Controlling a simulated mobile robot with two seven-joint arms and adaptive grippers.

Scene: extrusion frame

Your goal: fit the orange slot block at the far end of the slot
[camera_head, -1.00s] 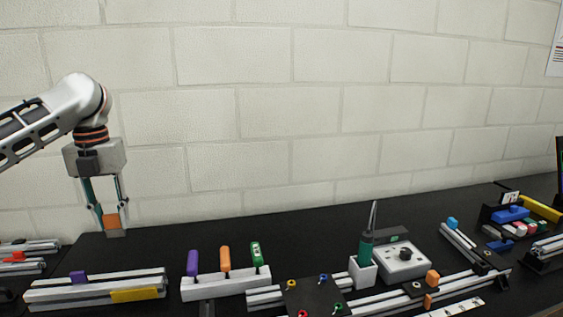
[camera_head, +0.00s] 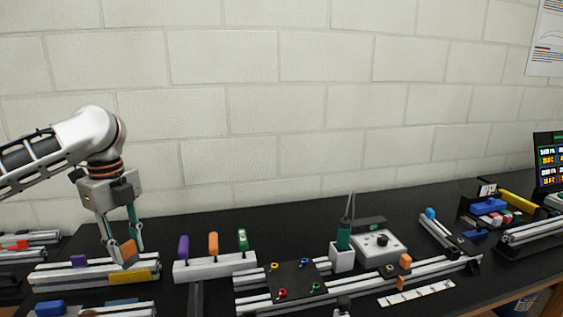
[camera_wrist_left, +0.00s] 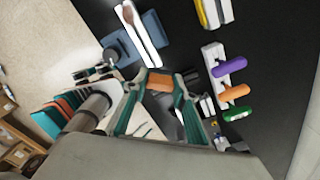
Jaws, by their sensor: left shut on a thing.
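My left gripper (camera_head: 122,243) is shut on the orange slot block (camera_head: 129,253), which looks tilted. The block also shows between the fingertips in the left wrist view (camera_wrist_left: 160,82). In the head view the block is over the right part of a slotted aluminium extrusion (camera_head: 62,278). I cannot tell whether it touches the slot. A purple block (camera_head: 79,260) sits further left on that extrusion. A yellow plate (camera_head: 131,276) is on its front face near the right end. My right gripper is not in view.
A holder (camera_head: 215,267) with purple, orange and green handles stands just right of the extrusion. Further right are a dark plate (camera_head: 295,277) with coloured knobs, a green-handled tool in a white stand (camera_head: 342,258) and a grey control box (camera_head: 376,246). A blue block (camera_head: 50,308) lies front left.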

